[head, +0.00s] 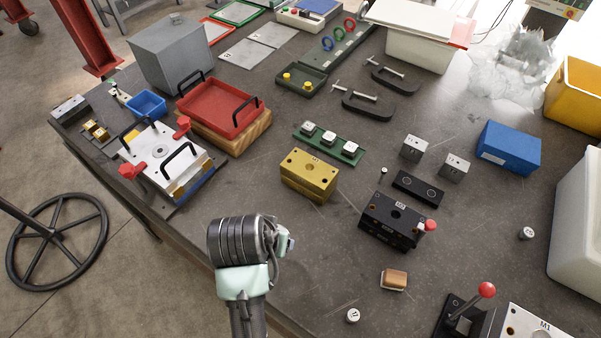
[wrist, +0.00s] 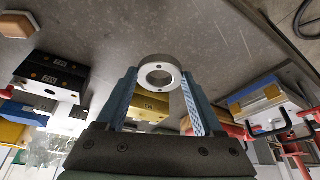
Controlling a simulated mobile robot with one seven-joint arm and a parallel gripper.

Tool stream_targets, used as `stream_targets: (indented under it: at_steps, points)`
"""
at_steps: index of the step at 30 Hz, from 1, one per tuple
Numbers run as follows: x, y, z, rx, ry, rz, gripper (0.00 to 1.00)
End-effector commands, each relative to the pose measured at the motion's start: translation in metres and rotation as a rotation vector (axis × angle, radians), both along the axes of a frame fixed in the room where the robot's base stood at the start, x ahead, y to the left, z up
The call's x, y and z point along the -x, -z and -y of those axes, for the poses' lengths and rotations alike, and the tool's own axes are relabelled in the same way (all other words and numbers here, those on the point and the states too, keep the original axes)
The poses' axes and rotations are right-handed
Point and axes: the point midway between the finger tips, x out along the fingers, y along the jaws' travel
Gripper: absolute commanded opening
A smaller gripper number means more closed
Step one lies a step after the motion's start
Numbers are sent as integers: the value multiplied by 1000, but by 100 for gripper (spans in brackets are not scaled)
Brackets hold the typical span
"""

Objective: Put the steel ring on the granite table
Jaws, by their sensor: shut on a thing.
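The steel ring (wrist: 146,76) is a thick pale metal ring with a round hole and small holes in its face. My gripper (wrist: 158,84) is shut on it, with one blue-grey finger on either side, in the wrist view. In the head view my arm's wrist stands near the table's front left edge; the fingers and ring are hidden there. The granite table (head: 250,180) is the broad dark grey, speckled top; it also shows behind the ring in the wrist view (wrist: 110,40). I cannot tell the ring's exact height above it.
A white plate with black handles (head: 160,150) and a red tray (head: 215,108) lie behind left. Bare tabletop lies between wrist and brass block.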

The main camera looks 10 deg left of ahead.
Motion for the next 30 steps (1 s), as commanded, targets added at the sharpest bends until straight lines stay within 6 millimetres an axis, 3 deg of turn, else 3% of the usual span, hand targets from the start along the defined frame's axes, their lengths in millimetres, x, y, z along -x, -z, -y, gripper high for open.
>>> stream_targets:
  at_steps: [9, 19, 30]
  points:
    - [1, 52, 1, 1, -1, -4, 0]
    - [1, 90, 0, 0, -1, -2, 0]
    - [0, 99, 0, -1, 0, 1, 0]
